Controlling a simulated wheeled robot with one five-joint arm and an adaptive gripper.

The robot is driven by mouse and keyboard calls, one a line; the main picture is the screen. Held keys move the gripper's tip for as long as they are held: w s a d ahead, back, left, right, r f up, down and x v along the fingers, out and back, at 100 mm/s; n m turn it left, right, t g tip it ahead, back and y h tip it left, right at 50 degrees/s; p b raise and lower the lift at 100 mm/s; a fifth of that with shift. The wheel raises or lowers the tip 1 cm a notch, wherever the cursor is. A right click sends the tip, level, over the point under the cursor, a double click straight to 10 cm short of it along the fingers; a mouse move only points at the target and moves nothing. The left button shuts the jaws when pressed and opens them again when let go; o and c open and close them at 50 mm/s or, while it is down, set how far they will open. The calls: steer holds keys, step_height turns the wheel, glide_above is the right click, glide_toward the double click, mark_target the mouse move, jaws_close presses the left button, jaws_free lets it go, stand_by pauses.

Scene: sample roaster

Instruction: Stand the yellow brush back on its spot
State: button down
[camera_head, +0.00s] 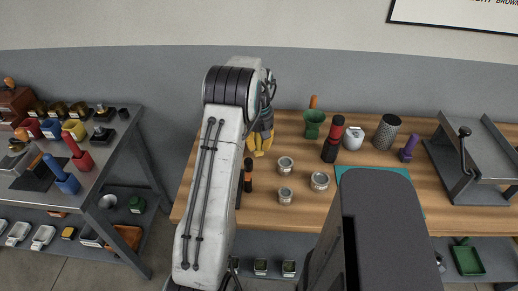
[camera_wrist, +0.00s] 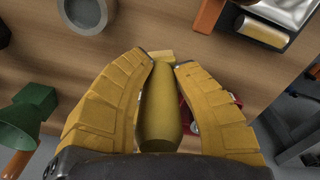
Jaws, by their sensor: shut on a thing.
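The yellow brush (camera_wrist: 161,110) shows in the wrist view between the two yellow fingers of my gripper (camera_wrist: 166,66). My gripper is shut on its rounded yellow body. A small yellow block shows at the brush's far end; I cannot tell whether it touches the wood. In the head view my gripper (camera_head: 260,147) points down over the back left part of the wooden table (camera_head: 262,208). There the brush cannot be told apart from the yellow fingers. I cannot make out a marked spot for the brush.
A green funnel-like thing (camera_head: 314,122), a red-and-black grinder (camera_head: 333,138), a white jar (camera_head: 353,138) and a perforated metal cylinder (camera_head: 387,131) stand along the back. Several tins (camera_head: 285,164) stand in front. A dark bottle (camera_head: 248,174) is beside my arm. A metal tray stand (camera_head: 478,160) is at right.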

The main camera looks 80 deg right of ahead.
mark_target(259, 152)
steer(key=shift+f+p, duration=1.3)
steer(key=shift+p, duration=0.25)
steer(key=shift+f, duration=0.5)
steer(key=shift+f, duration=0.1)
steer(key=c, duration=1.1)
jaws_free()
